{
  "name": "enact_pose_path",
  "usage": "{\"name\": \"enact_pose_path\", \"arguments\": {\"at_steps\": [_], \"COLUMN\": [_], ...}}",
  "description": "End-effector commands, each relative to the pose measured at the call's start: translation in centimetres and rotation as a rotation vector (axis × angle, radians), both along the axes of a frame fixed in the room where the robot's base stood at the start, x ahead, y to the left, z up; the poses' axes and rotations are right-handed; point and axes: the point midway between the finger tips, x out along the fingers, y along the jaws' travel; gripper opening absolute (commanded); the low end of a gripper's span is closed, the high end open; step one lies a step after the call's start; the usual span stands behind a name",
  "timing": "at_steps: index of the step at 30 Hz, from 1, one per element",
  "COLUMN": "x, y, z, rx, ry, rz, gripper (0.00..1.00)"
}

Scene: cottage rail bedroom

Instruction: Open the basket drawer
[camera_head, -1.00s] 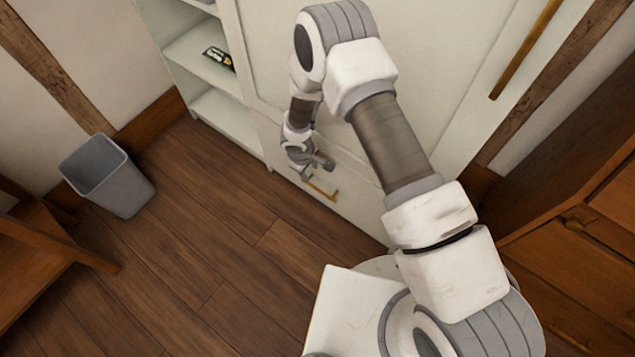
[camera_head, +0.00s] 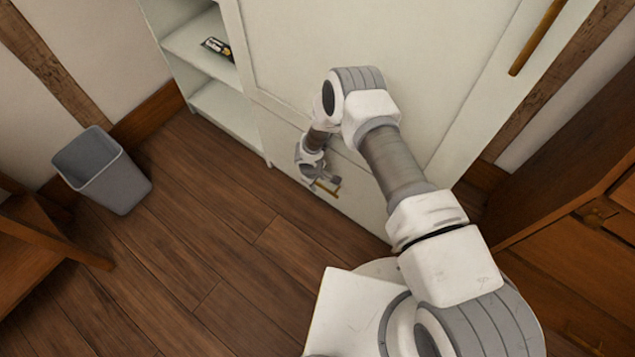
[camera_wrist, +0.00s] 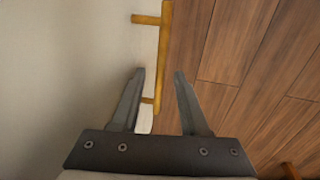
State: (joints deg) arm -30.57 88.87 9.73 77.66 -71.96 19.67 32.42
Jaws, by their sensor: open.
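The drawer (camera_head: 362,208) is a white front low on the pale wardrobe, and it looks shut. Its brass bar handle (camera_head: 328,188) is partly hidden by my gripper (camera_head: 326,181), which is at the handle. In the wrist view, my gripper (camera_wrist: 160,74) is open, with its two dark fingers apart. The handle (camera_wrist: 164,42) runs between the fingertips in the picture, nearer the left finger. I cannot tell whether either finger touches it or how deep it sits between them.
Open shelves (camera_head: 222,107) hold a small dark packet (camera_head: 217,47) left of the drawer. A grey bin (camera_head: 104,173) and wooden furniture (camera_head: 35,245) stand at the left. A wooden dresser (camera_head: 575,235) is at the right. The wood floor (camera_head: 225,240) before the drawer is clear.

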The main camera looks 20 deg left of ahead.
Motion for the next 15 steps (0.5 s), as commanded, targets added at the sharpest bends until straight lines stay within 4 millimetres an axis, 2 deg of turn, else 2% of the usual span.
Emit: {"name": "enact_pose_path", "arguments": {"at_steps": [8,15], "x": [0.0,-0.02], "y": [0.0,0.0], "z": [-0.08,-0.07], "rx": [0.0,-0.001], "ry": [0.0,0.0], "rz": [0.0,0.0], "gripper": [0.43,0.0]}}
